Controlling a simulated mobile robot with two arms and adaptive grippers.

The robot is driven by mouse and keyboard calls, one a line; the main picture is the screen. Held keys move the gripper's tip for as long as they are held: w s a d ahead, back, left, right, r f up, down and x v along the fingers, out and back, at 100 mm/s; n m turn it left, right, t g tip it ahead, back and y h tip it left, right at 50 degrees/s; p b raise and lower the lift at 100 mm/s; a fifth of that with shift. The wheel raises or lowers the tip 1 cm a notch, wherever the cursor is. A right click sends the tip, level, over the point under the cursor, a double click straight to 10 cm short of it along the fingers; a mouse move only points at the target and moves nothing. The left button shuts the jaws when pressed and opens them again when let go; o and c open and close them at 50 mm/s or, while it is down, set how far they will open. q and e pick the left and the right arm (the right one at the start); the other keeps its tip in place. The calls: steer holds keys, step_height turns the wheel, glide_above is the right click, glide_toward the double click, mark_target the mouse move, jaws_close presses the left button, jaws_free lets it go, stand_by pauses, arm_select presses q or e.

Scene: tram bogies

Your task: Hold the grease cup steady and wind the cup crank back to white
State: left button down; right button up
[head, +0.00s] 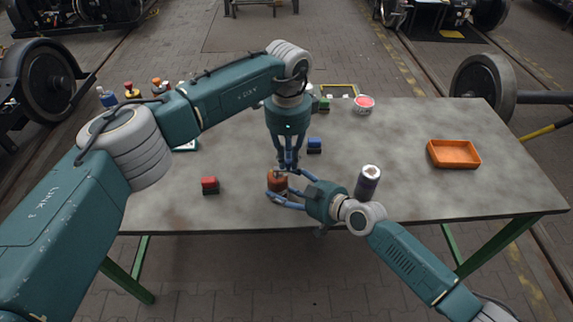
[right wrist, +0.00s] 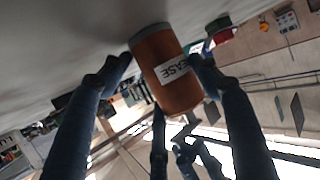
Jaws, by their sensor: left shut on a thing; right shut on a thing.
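The grease cup (head: 277,184) is a brown-orange cylinder standing near the table's front edge. In the right wrist view the cup (right wrist: 168,72) appears inverted, with a grey rim against the table and a white label partly reading "EASE". My right gripper (head: 279,187) comes in from the right, its fingers shut around the cup's sides. My left gripper (head: 287,166) points down from above and is shut at the cup crank (head: 280,171) on top. The crank is small and mostly hidden by fingers. I cannot make out any white mark.
A dark can with a pale top (head: 368,182) stands close to my right wrist. A red block (head: 209,185) lies left and a blue block (head: 314,145) behind. An orange tray (head: 454,154) is at the right, and a pink-topped tub (head: 363,104) at the back. The right tabletop has free room.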

mark_target(287, 162)
arm_select(q)
steer(key=c, duration=1.6)
jaws_free()
step_height(287, 162, up, 12)
steer(key=shift+s+r, duration=0.1)
steer(key=shift+a, duration=0.1)
arm_select(e)
steer(key=o, duration=1.3)
steer(key=shift+s+d, duration=0.1)
